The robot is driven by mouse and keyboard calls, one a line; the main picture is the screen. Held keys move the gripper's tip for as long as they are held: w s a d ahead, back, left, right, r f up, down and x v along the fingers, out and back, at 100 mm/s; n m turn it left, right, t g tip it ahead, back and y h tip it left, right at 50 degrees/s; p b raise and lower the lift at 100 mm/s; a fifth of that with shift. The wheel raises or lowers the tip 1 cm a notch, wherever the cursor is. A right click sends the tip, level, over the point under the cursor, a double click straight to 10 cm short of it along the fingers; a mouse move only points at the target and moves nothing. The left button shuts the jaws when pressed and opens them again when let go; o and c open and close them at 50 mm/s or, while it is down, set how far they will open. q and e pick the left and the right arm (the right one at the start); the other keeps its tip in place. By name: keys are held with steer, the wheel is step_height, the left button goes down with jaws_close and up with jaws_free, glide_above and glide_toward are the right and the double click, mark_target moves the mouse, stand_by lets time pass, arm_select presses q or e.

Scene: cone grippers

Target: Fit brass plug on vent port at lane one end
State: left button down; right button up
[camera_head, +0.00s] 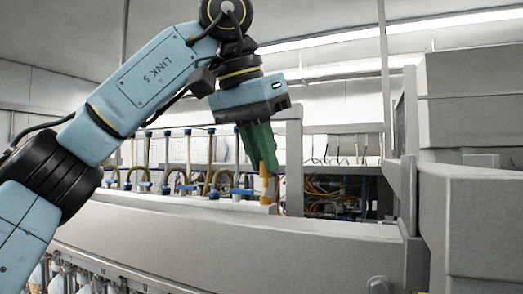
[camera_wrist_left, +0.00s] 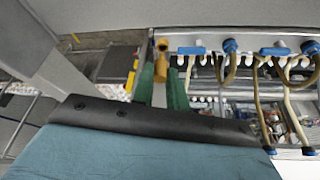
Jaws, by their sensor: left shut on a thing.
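My left gripper (camera_head: 259,160) reaches down at the right end of the row of tubes, its green fingers shut on the brass plug (camera_head: 265,184). In the left wrist view the two green fingers (camera_wrist_left: 161,88) stand either side of the plug (camera_wrist_left: 161,68), at the end of the pale rail. The plug looks roughly upright, low over or at the rail's end. The vent port is hidden or cannot be told from the plug, so whether they touch is unclear. My right gripper is not in view.
Blue fittings (camera_wrist_left: 191,50) with looped tan hoses line the rail beside the gripper. A long grey beam (camera_head: 230,235) runs in front. An open bay with coloured wiring (camera_head: 335,197) lies to the right, and large grey housings (camera_head: 485,215) stand at far right.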

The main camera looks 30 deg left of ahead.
arm_select(q)
steer(key=shift+p, duration=0.7)
stand_by(0.6)
steer(key=shift+f+b, duration=0.7)
steer(key=shift+f, duration=0.55)
stand_by(1.4)
steer(key=c, duration=1)
jaws_free()
steer(key=shift+r+p, duration=0.75)
steer(key=shift+r, duration=1.75)
